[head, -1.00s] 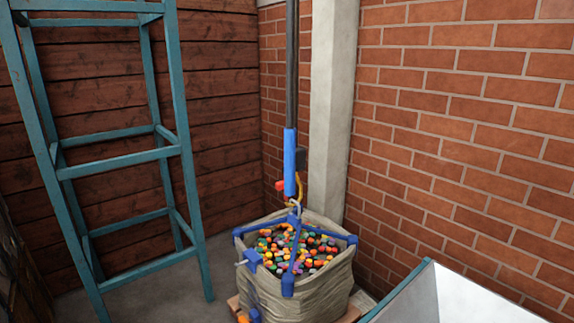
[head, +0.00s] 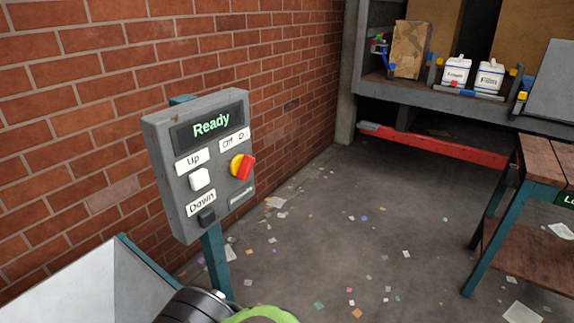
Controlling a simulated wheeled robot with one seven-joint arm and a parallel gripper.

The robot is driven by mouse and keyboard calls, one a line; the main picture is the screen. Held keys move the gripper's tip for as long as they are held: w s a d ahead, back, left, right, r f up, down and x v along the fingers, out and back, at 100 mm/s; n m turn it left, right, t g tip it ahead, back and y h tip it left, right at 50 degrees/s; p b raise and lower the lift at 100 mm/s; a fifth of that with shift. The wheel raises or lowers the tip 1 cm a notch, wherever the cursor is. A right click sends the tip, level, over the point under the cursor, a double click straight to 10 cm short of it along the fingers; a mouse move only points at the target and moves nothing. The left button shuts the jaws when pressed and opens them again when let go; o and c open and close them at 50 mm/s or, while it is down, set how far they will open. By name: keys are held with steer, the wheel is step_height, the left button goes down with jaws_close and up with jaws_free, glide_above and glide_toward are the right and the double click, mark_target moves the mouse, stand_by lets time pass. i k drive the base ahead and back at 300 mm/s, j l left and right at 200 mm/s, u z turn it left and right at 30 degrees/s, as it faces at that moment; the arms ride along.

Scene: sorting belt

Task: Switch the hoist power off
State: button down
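The hoist control box (head: 200,165) is a grey panel on a teal post, at the left of the head view in front of the brick wall. Its screen (head: 210,125) reads "Ready" in green. A red rotary switch (head: 246,167) on a yellow base sits under the "Off" and "On" labels and is turned at a slant. A white button (head: 199,178) sits below the "Up" label and a dark button (head: 206,216) below "Down". Part of my arm shows at the bottom edge; my gripper's fingers are not in view.
A pale sloped panel (head: 75,290) with a teal edge is at lower left. A wooden-topped teal table (head: 548,160) stands at right. A shelf (head: 440,98) with two white containers is at the back. The floor (head: 330,235) between is open, with scattered scraps.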

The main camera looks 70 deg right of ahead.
mark_target(242, 166)
steer(key=z, duration=1.9)
